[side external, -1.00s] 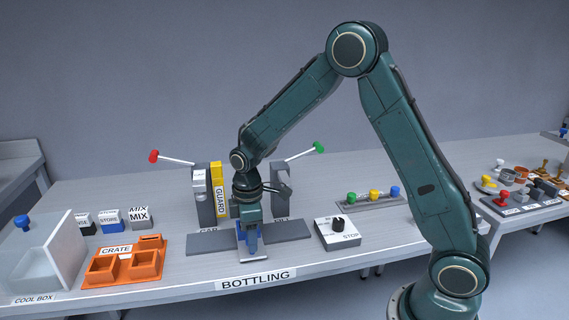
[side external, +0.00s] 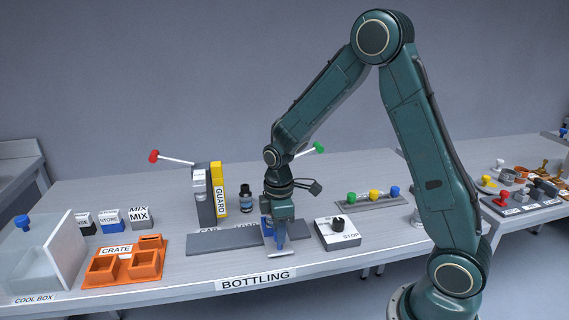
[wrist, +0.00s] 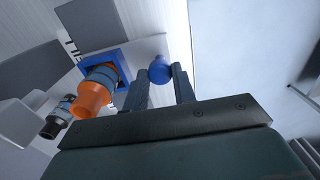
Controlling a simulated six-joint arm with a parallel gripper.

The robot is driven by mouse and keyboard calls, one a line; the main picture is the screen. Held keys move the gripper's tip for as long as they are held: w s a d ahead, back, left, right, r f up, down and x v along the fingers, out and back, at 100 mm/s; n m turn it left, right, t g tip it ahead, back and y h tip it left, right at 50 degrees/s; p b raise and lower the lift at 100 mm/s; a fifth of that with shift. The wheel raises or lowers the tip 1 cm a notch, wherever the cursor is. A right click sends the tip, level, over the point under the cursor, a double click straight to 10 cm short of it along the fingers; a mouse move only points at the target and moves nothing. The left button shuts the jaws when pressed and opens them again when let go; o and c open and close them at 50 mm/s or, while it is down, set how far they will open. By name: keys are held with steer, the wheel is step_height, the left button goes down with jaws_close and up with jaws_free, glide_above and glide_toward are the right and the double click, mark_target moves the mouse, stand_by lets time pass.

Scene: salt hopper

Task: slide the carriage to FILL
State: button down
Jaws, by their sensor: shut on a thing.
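The blue carriage (wrist: 100,62) is on the grey track (side external: 212,243); in the wrist view it has a square frame around a bottle with an orange top (wrist: 92,97). My gripper (side external: 277,238) is at the right part of the track, low over its front edge. In the wrist view my gripper's fingers (wrist: 160,80) stand either side of the carriage's round blue knob (wrist: 158,69), shut on it. The CAP label (side external: 209,230) is at the left, and part of a LOAD label (side external: 243,227) shows. My arm hides any FILL label.
Behind the track stand a grey column (side external: 204,195) with the yellow GUARD (side external: 218,190) and a dark-capped bottle (side external: 246,198). A red-knobbed lever (side external: 172,158) leans left. A switch box marked STOP (side external: 337,232) sits close right of my gripper. The orange crate (side external: 122,266) is left.

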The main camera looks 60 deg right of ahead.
steer(key=shift+s+d, duration=1.6)
steer(key=c, duration=1.1)
jaws_free()
steer(key=shift+c, duration=0.2)
steer(key=shift+r, duration=0.15)
steer(key=shift+r, duration=0.55)
step_height(320, 180, up, 12)
steer(key=shift+r, duration=0.25)
